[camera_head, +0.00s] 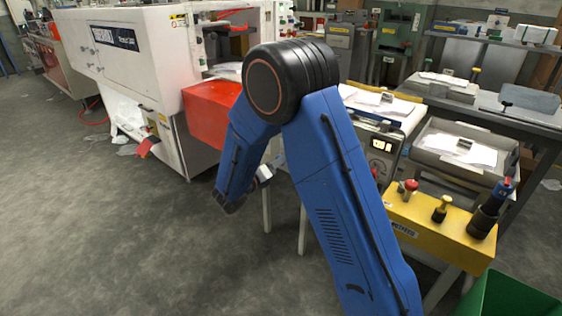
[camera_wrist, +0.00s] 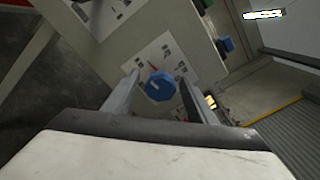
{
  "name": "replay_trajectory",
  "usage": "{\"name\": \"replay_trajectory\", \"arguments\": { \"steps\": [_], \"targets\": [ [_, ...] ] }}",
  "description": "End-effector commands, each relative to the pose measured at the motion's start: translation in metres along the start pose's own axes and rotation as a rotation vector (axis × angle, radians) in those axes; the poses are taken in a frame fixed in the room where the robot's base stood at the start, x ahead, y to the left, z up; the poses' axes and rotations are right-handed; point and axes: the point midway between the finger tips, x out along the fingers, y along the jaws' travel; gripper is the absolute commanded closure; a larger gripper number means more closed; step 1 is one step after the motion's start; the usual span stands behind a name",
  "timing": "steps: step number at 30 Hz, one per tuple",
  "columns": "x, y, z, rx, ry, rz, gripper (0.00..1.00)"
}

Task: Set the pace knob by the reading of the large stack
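In the wrist view a round blue knob (camera_wrist: 159,86) with a pale pointer mark sits on a white dial plate (camera_wrist: 148,56) with a red mark and small printing. My gripper (camera_wrist: 160,75) has its two fingers apart, one on each side of this knob, with a gap visible on both sides. Whether this is the pace knob cannot be read. In the head view my blue arm hides the knob. Paper stacks lie at the right, one on the bench unit (camera_head: 385,103) and one in a grey tray (camera_head: 462,149); which is the large one is unclear. The small lit display (camera_head: 381,145) is unreadable.
A yellow box (camera_head: 425,230) with red, brass and black-blue controls stands at the right, above a green bin (camera_head: 510,297). A white machine (camera_head: 140,60) with a red part (camera_head: 210,101) is behind my arm.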

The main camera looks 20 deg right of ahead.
Motion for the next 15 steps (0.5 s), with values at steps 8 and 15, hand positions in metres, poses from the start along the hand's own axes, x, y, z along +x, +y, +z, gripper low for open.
{"name": "replay_trajectory", "arguments": {
  "steps": [8,15],
  "targets": [
    [0.000,0.000,0.000,0.001,0.000,-0.001,0.49],
    [-0.022,0.000,0.001,0.001,-0.002,0.001,0.49]
  ]
}}
